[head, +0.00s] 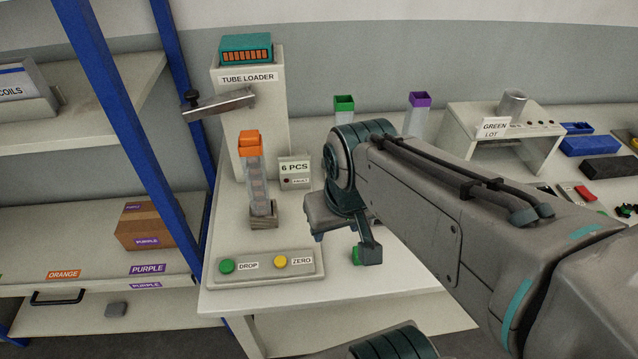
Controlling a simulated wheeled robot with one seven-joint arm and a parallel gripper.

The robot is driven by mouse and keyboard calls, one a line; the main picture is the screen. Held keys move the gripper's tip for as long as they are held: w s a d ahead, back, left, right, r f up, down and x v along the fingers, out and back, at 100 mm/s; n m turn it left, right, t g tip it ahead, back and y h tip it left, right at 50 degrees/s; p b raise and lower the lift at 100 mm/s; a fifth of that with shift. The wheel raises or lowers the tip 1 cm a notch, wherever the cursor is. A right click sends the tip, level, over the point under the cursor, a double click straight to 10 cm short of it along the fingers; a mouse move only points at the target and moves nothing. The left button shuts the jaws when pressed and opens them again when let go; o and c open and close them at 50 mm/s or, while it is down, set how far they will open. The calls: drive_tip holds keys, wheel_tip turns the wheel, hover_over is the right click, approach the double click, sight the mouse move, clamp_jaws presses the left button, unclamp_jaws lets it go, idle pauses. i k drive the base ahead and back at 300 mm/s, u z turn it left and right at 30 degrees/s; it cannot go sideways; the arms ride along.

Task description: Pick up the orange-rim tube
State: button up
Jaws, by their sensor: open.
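The orange-rim tube (259,183) stands in a small holder (263,217) at the front of the tube loader. It is a clear square tube with an orange rim (249,142) at its top and parts visible inside, and it looks slightly tilted. My gripper (341,247) is to the right of the tube, apart from it, above the table. Its fingers point down and are open, with nothing seen between them. My arm hides part of the table behind it.
The tube loader (262,115) has a metal arm (220,103) sticking out left, a "6 PCS" display (295,172), a green DROP button (227,266) and a yellow ZERO button (280,262). Green-rim (344,103) and purple-rim (419,101) tubes stand behind my arm. Blue shelf posts (125,120) rise at left.

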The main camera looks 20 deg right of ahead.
sight(253, 165)
drive_tip(key=k, duration=1)
drive_tip(key=u, duration=1)
drive_tip(key=i, duration=1.3)
drive_tip(key=z, duration=1.35)
